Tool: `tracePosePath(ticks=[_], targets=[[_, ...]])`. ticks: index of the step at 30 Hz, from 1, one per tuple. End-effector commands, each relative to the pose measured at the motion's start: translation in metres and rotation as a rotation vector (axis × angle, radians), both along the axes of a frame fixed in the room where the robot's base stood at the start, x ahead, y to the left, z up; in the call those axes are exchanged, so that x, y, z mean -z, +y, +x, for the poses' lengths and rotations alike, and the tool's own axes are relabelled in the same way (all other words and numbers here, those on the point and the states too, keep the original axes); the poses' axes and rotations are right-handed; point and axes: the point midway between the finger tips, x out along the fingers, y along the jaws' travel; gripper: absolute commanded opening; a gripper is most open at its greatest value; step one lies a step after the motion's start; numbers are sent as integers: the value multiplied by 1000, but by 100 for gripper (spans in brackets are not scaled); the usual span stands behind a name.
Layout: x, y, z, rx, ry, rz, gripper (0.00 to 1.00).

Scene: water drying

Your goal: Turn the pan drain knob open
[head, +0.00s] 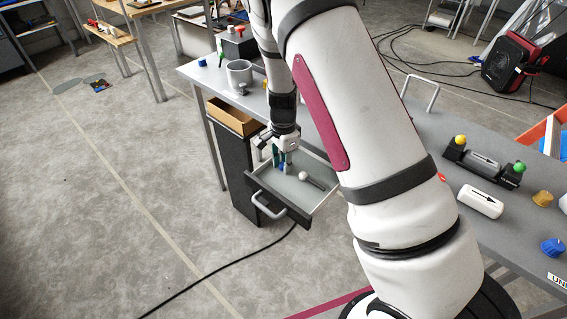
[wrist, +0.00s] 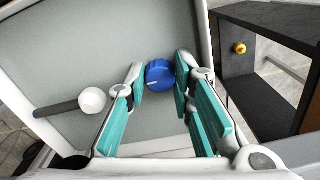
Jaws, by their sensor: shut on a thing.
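The blue knob (wrist: 160,75) with a white pointer line sits on the grey floor of the pulled-out pan (wrist: 70,60). In the wrist view, my gripper (wrist: 160,80) has its teal-padded fingers on either side of the knob, shut on it. The white line points to the left and slightly down. In the head view, my gripper (head: 284,166) reaches down into the pan (head: 318,168), and its fingers mostly hide the knob.
In the pan, a white ball on a dark rod (wrist: 92,100) lies left of my fingers; it also shows in the head view (head: 303,176). The pan has a grey front handle (head: 268,208). A grey mug (head: 240,75) stands on the bench behind. Bench fittings (head: 480,200) are at right.

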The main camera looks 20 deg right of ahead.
Motion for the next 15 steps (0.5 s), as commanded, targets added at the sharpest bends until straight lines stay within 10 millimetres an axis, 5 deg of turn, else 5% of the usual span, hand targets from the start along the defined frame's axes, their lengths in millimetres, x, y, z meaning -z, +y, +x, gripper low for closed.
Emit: tracePosePath(ticks=[1, 2, 4, 15], targets=[[0, 1, 1, 0, -2, 0, 0], [0, 1, 1, 0, -2, 0, 29], [0, 0, 1, 0, -2, 0, 42], [0, 0, 1, -29, -2, 0, 42]])
